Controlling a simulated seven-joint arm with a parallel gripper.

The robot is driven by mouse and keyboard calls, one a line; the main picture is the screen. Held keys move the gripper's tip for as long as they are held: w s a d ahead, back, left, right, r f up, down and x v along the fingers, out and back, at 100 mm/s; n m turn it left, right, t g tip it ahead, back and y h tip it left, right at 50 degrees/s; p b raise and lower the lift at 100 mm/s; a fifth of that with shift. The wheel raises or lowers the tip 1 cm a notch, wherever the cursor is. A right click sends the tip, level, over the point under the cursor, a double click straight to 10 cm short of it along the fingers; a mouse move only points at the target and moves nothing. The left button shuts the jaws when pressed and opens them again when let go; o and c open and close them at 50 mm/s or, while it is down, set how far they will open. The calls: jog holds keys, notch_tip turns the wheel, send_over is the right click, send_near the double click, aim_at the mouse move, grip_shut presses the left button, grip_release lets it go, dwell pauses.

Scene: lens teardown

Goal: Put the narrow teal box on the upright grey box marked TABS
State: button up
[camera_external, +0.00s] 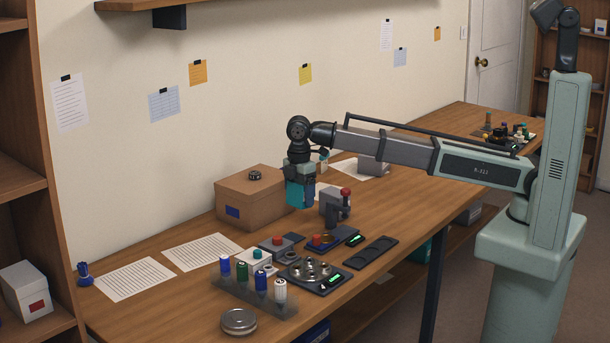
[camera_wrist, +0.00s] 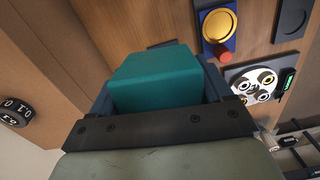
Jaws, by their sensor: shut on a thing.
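The narrow teal box (camera_external: 299,194) is held in my gripper (camera_external: 301,180), which is shut on it. It hangs above the bench, in front of the right side of the brown box, and appears clear of the surface. In the wrist view the teal box (camera_wrist: 157,78) fills the space between the fingers. A grey box (camera_external: 373,166) stands farther back on the bench, to the right of my gripper. I cannot read TABS on either one.
A brown box (camera_external: 238,203) with a black round dial (camera_external: 254,175) on top stands left of my gripper. In front are a rack of several coloured cylinders (camera_external: 252,296), a round metal part tray (camera_external: 311,271) and a dark two-well tray (camera_external: 370,253). Papers lie at the left.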

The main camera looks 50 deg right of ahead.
jog(key=w+d+r+m, duration=0.1)
jog(key=w+d+r, duration=0.2)
jog(key=d+r, duration=0.15)
notch_tip(320, 180, up, 3)
jog(key=n+h, duration=0.2)
send_over(336, 191)
jog(key=shift+y, duration=0.3)
jog(key=shift+a+f, duration=0.2)
jog(key=shift+f, duration=1.95)
jog(key=shift+a+f, duration=0.2)
jog(key=shift+f, duration=1.95)
jog(key=shift+f, duration=0.2)
jog(key=o, duration=1)
jog(key=shift+o, duration=0.2)
jog(key=shift+r, duration=0.1)
